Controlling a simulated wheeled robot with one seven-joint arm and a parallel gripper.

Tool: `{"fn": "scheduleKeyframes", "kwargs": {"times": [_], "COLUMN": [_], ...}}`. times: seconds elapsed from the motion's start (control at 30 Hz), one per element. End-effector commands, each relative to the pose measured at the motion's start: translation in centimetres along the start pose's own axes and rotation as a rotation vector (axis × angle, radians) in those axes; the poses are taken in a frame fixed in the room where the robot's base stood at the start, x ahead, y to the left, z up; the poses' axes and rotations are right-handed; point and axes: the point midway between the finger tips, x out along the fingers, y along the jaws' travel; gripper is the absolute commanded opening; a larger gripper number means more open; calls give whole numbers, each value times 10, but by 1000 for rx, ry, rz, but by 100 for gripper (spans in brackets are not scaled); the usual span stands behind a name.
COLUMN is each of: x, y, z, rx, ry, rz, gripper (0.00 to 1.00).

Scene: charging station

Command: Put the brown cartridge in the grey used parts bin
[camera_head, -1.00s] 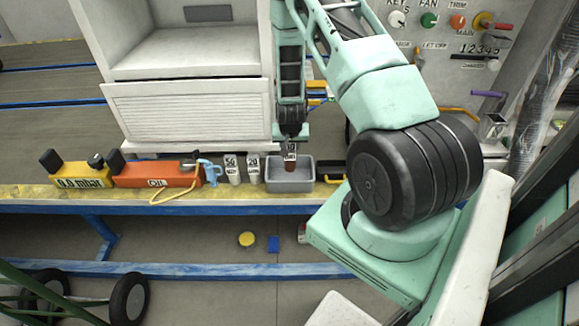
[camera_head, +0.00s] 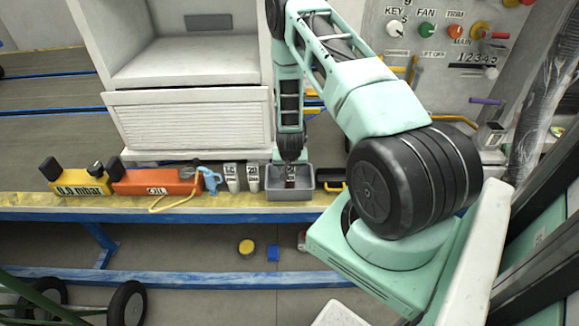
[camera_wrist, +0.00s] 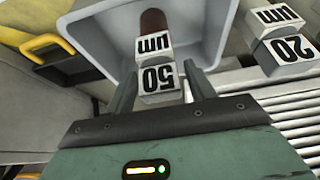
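The brown cartridge (camera_wrist: 153,22), with a white label reading "50 um", is inside the grey used parts bin (camera_wrist: 92,30). In the wrist view its label lies between my two gripper fingers, with narrow gaps showing at the sides. My gripper (camera_wrist: 162,82) looks open around it. In the head view my gripper (camera_head: 290,160) points down into the bin (camera_head: 290,195), and the cartridge (camera_head: 290,174) is small and partly hidden there. Whether it touches the bin floor is unclear.
Two white cartridges (camera_head: 232,178) (camera_head: 253,178) stand left of the bin; the "20 um" one (camera_wrist: 282,42) shows in the wrist view. A blue spray bottle (camera_head: 209,179), orange oil unit (camera_head: 155,181) and yellow pressure unit (camera_head: 76,178) stand farther left. A black-and-yellow case (camera_head: 330,178) is right of the bin.

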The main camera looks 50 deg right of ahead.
Motion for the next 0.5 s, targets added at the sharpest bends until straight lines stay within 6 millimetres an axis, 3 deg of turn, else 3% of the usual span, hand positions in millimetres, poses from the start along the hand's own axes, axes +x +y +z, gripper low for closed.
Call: {"fn": "scheduleKeyframes", "kwargs": {"times": [0.33,0.5], "x": [-3,-20], "y": [0,-1], "z": [-1,-3], "rx": [0,-1], "ry": [0,1], "rz": [0,-1], "gripper": [60,60]}}
